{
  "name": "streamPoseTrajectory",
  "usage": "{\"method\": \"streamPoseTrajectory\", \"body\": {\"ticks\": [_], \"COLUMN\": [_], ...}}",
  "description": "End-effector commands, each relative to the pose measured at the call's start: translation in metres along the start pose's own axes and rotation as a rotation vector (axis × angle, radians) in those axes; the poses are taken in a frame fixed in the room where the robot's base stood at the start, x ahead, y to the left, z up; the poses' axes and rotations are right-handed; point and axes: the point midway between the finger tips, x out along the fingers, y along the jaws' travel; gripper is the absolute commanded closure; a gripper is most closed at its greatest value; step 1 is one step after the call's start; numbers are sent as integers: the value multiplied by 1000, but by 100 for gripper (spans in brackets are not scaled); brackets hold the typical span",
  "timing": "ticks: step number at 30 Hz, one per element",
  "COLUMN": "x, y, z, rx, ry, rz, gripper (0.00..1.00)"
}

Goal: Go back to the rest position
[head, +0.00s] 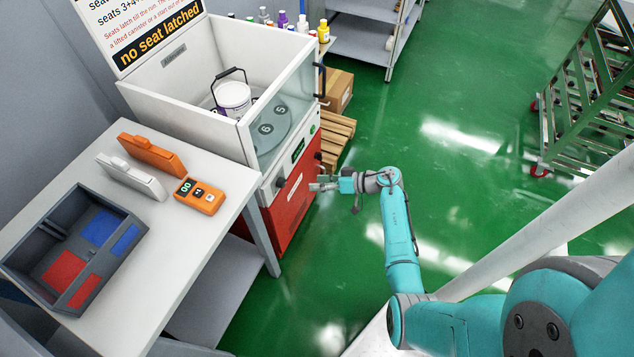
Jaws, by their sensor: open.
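My arm reaches forward from the lower right, and my gripper (322,187) is at its end in the middle of the head view. The gripper is open and holds nothing that I can see. It is over the green floor, close to the red front (290,200) of the white machine. I cannot tell whether it touches the machine.
A white table (185,245) at left bears a dark tray (82,297), an orange handheld device (199,195) and two upright plates. The open white machine (185,112) holds a white bucket (233,97). The middle floor (470,190) is clear.

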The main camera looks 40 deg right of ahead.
Motion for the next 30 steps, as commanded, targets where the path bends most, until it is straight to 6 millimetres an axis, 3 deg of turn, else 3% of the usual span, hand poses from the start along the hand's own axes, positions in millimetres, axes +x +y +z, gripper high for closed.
{"method": "streamPoseTrajectory", "body": {"ticks": [14, 17, 23, 30], "x": [4, 13, 27, 10], "y": [-7, -29, -107, -198], "z": [3, 10, 28, 45], "rx": [-14, -57, -202, -326], "ry": [13, 61, 244, 457], "rz": [-6, -24, -49, -5], "gripper": [38, 38, 38, 38]}}
